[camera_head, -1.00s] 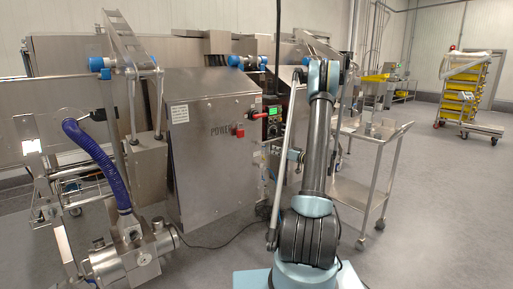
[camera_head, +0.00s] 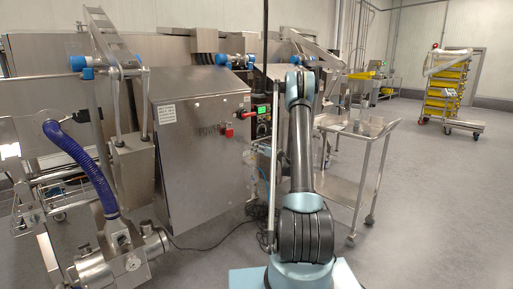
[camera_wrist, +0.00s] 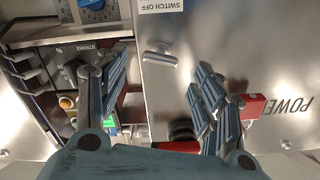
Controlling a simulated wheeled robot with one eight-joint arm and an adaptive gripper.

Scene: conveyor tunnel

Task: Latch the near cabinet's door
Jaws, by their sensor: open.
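The near cabinet (camera_head: 200,160) is a steel box with a sloped front, a white label, a red switch and the word POWER. Its door (camera_wrist: 200,40) fills the right of the wrist view. A small silver T-shaped handle (camera_wrist: 160,55) sits near the door's edge. I cannot tell whether the door is fully flush. My gripper (camera_wrist: 158,92) is open and empty, its two fingers spread in front of the door edge. The handle shows above and between the fingers, apart from them. In the head view my gripper is hidden behind my arm.
A control panel (camera_wrist: 65,65) with knobs and a lit green button adjoins the door edge. A red switch (camera_wrist: 253,107) lies behind the right finger. A steel cart (camera_head: 350,185) stands right of my arm.

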